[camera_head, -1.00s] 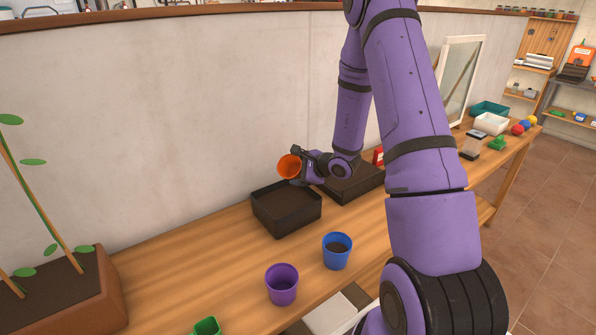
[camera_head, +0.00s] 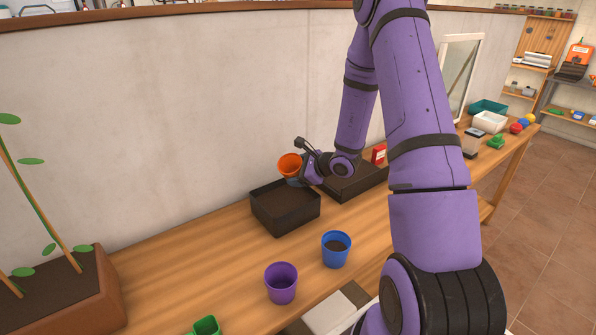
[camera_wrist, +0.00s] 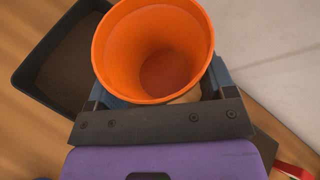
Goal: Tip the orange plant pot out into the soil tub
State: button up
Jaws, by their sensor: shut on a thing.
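The orange plant pot (camera_head: 289,164) is held by my gripper (camera_head: 300,178), above the back right of the black soil tub (camera_head: 290,222). The pot stands nearly upright, its mouth turned up and a little tilted. In the wrist view the pot (camera_wrist: 118,55) sits between my fingers (camera_wrist: 160,90), and its inside shows bare orange walls and a darker reddish bottom with no soil visible. The tub (camera_wrist: 30,85) also shows there at the upper left, holding brown soil. My gripper is shut on the pot.
A second dark tray (camera_head: 350,188) stands right of the tub, partly hidden by my arm, with a red packet (camera_head: 379,154) behind it. A blue pot with soil (camera_head: 336,250) and a purple pot (camera_head: 281,284) stand in front. A wall (camera_head: 200,110) runs behind the bench.

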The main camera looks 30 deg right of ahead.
jog(key=shift+s+a+f+m+y, duration=0.1)
jog(key=shift+a+f+m+y, duration=0.05)
jog(key=shift+m+y, duration=0.3)
jog(key=shift+g, duration=0.3)
jog(key=shift+a+f+m+g+y, duration=0.3)
jog(key=shift+g+y, duration=0.1)
jog(key=shift+y, duration=0.55)
jog(key=shift+a+f+m+y, duration=0.25)
jog(key=shift+m+y, duration=0.1)
jog(key=shift+y, duration=0.15)
jog(key=shift+d, duration=0.1)
